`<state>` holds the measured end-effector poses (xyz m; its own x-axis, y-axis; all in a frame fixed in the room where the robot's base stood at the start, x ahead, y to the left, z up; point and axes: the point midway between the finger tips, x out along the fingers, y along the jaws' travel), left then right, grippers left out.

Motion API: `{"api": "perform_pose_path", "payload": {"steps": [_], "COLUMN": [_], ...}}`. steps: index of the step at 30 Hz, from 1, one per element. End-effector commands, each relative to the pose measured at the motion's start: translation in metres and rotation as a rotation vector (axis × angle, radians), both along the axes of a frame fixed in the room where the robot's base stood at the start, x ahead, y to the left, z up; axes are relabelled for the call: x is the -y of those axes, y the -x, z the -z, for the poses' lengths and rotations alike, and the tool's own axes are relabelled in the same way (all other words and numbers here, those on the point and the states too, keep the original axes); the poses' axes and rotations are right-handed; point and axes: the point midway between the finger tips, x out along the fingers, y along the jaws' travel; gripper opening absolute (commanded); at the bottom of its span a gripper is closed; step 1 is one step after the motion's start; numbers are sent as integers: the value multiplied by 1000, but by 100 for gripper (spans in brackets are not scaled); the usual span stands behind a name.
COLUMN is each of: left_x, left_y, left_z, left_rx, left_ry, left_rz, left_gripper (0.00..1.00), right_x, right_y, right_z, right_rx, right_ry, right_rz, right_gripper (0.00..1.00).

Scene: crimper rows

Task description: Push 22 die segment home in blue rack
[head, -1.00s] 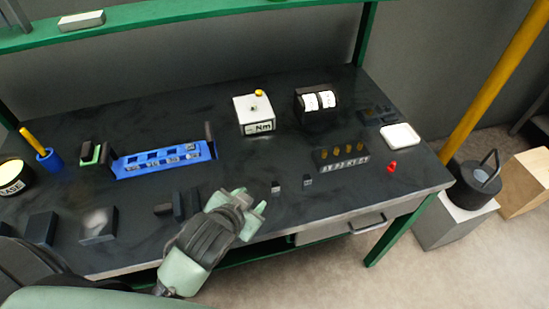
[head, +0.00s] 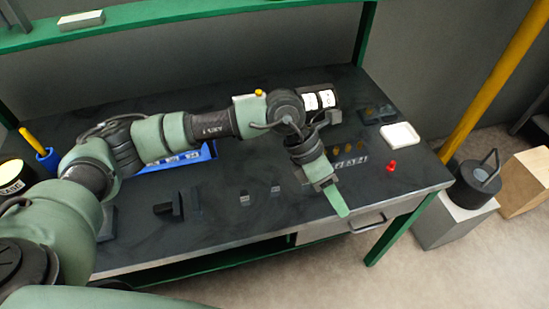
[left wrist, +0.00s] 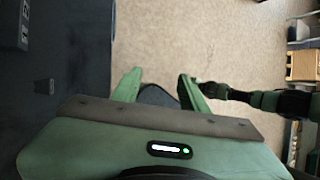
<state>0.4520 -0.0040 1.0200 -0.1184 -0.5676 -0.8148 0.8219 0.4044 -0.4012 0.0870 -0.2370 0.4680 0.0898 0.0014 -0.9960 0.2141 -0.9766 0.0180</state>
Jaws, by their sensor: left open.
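The blue rack (head: 205,153) is on the left half of the bench, mostly hidden behind my left arm; only parts of its right end and front edge show. Two small grey die segments, one (head: 244,198) and another (head: 275,190), stand apart near the bench's front edge; I cannot read their numbers. My left gripper (head: 336,197) is above the front edge, right of both segments. In the left wrist view it is open and empty (left wrist: 158,80), its fingers over the floor. An arm, seemingly my right, enters there from the right; its gripper's state is unclear.
Dark blocks (head: 190,204) stand front left. A drawer handle (head: 368,226) juts out below the edge. A green shelf (head: 200,18) spans the back.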

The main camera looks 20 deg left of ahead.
Motion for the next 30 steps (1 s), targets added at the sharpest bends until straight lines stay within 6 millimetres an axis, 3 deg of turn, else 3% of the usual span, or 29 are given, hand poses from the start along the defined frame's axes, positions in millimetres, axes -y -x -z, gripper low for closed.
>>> {"api": "perform_pose_path", "payload": {"steps": [1, 3, 6, 9, 13, 20, 30], "left_x": [-33, -73, -118, -146, -160, -161, -160], "left_y": [-17, -34, -51, -60, -64, -64, -63], "left_z": [7, 12, 12, 8, 7, 18, 57], "left_rx": [40, 72, 99, 111, 116, 114, 113], "left_ry": [-135, -293, -459, -557, -610, -612, -610], "left_rz": [2, -1, -16, -28, -36, -35, -33], "left_gripper": [44, 44, 44, 44, 44, 44, 44], "right_x": [1, 1, 1, 1, 1, 0, -3], "right_y": [0, 0, 0, 0, 0, 0, 0], "right_z": [0, 0, 0, 0, 0, 6, 21], "right_rx": [0, 0, 0, 0, 0, 0, 0], "right_ry": [1, 1, 1, 1, 1, 0, -3], "right_rz": [0, 1, 1, 1, 1, 1, 3], "right_gripper": [36, 36, 36, 36, 36, 36, 36]}}
